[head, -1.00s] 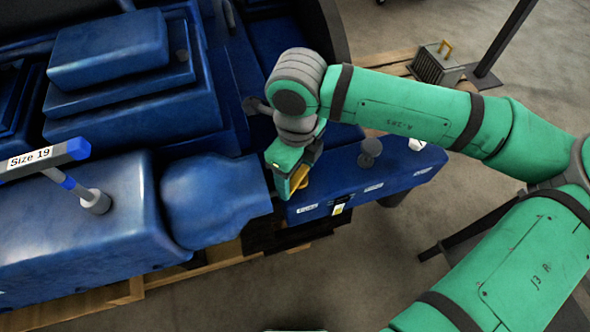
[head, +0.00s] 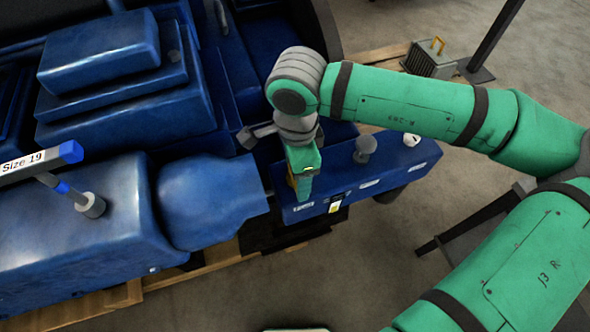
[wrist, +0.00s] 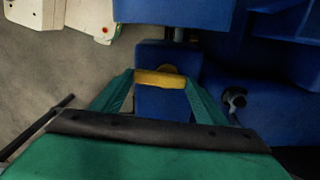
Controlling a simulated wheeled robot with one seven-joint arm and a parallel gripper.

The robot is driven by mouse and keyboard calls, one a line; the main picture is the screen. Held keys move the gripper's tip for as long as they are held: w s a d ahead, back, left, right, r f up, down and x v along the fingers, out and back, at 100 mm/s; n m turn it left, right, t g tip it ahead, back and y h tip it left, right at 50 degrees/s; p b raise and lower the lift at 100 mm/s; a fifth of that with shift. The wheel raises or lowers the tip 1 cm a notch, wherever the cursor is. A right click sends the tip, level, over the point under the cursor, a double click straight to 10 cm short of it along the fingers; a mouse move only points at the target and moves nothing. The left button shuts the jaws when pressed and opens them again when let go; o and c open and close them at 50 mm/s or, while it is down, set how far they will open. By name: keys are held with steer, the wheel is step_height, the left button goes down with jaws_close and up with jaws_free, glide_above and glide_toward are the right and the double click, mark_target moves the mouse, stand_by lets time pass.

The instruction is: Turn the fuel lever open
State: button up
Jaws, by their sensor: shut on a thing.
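The fuel lever is a yellow bar (wrist: 160,79) across the middle of the wrist view, in front of a blue block. My gripper (wrist: 159,82) has one green finger at each end of the bar and is shut on it. In the head view my gripper (head: 304,188) points down at the left end of a long blue panel (head: 385,180) with small labels. Only a thin yellow edge shows there beside the fingers; the rest of the lever is hidden behind them.
The blue engine body (head: 210,205) is close on the left. A handle marked "Size 19" (head: 40,160) lies further left. Open floor (head: 370,270) shows in front.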

steer(key=shift+n, duration=0.5)
steer(key=o, duration=1.1)
steer(key=shift+c, duration=0.2)
steer(key=shift+r, duration=0.1)
step_height(320, 180, up, 11)
steer(key=shift+f, duration=0.2)
